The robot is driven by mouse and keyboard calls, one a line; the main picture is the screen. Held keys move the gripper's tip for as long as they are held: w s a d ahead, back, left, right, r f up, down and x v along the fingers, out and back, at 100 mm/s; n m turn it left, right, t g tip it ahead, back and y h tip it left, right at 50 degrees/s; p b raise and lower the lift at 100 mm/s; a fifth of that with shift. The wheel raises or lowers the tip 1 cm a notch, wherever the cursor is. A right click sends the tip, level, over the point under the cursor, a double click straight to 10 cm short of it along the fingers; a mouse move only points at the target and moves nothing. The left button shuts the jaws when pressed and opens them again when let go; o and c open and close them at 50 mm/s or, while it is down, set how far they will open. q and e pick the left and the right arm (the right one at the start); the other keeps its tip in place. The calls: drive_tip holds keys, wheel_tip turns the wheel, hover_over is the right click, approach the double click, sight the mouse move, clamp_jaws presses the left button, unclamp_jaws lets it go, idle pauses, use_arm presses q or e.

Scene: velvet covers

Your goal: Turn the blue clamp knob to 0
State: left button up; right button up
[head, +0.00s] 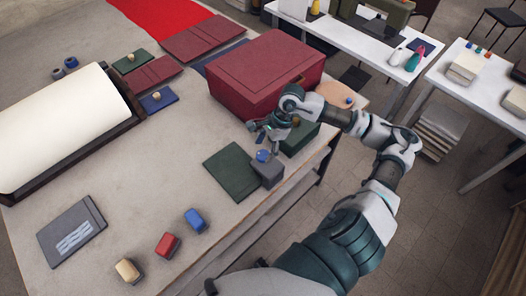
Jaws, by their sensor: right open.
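A small blue knob (263,156) sits on top of a grey block (269,174) near the table's right edge. I take it for the blue clamp knob; its markings are too small to read. My right gripper (264,139) is open, just above and behind the knob, with its fingers pointing down toward it. I cannot tell whether a fingertip touches the knob. My left gripper is not in view.
A large dark red box (262,72) stands behind my right gripper. A green box (300,137) is close on its right, and a dark green cover (231,174) lies left of the block. The table (130,190) has free room at front left.

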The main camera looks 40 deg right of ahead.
sight(261, 155)
drive_tip(key=shift+a+f, duration=0.25)
drive_tip(key=shift+f, duration=0.95)
drive_tip(key=shift+w+d+f, duration=0.1)
drive_tip(key=shift+d+f, duration=0.1)
drive_tip(key=shift+d, duration=0.3)
drive_tip(key=shift+c, duration=1.1)
drive_tip(key=c, duration=0.4)
drive_tip(key=shift+a+r, duration=0.1)
drive_tip(key=shift+a, duration=0.15)
drive_tip(key=c, duration=0.4)
drive_tip(key=shift+c, duration=0.6)
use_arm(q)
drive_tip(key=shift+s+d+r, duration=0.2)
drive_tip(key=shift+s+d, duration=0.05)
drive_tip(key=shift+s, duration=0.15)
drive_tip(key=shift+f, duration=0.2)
